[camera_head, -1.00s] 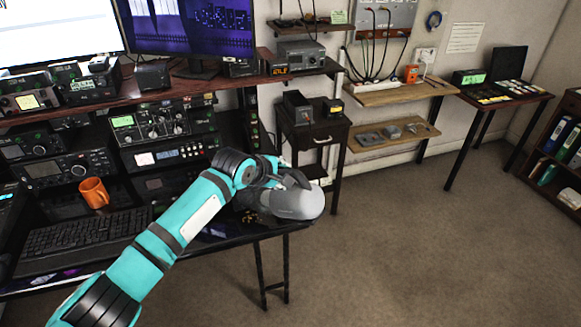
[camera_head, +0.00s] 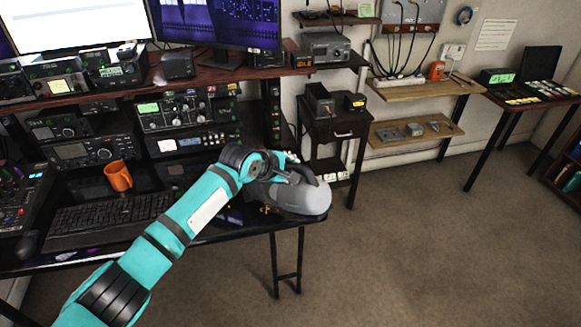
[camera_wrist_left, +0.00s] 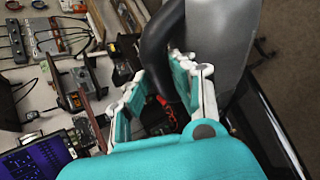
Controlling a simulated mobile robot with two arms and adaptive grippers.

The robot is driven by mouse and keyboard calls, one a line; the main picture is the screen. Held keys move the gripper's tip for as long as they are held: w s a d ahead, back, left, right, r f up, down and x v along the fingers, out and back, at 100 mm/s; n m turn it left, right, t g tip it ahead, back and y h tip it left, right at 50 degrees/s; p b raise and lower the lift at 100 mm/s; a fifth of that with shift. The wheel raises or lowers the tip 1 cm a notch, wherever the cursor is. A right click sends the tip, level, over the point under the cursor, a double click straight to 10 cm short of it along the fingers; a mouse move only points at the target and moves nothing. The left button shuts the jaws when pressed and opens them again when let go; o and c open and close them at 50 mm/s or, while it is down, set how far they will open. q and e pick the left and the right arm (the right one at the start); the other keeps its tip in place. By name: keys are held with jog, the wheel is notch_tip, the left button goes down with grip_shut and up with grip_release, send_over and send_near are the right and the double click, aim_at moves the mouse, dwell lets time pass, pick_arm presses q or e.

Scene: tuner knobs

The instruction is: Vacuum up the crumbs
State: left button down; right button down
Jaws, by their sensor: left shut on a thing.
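The grey handheld vacuum (camera_head: 302,197) is at the right front corner of the dark desk (camera_head: 232,234). My left gripper (camera_head: 290,172) is shut on its dark handle, and the rounded grey body points right. In the left wrist view, the two fingers (camera_wrist_left: 160,72) are around the black handle, with the grey body (camera_wrist_left: 222,40) at upper right. A few small yellowish crumbs (camera_head: 266,209) show on the desktop just left of the vacuum. Whether the vacuum touches the desktop or hovers over it, I cannot tell. My right gripper is not in view.
A keyboard (camera_head: 110,216) and an orange mug (camera_head: 118,176) are on the desk left of my arm. Radio sets (camera_head: 185,115) and monitors (camera_head: 222,22) stand behind. A small dark cabinet (camera_head: 335,133) is beyond the desk's right end. Open floor (camera_head: 420,260) lies to the right.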

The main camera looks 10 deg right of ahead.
pick_arm(q)
jog(key=shift+w+a+r+p, duration=0.1)
jog(key=shift+a+r+p, duration=0.15)
jog(key=shift+r+p, duration=0.2)
jog(key=shift+w+a+p, duration=0.1)
jog(key=shift+a+p, duration=1.3)
jog(key=shift+a, duration=1)
jog(key=shift+a+p, duration=1.35)
jog(key=shift+a, duration=1.4)
jog(key=shift+r, duration=0.1)
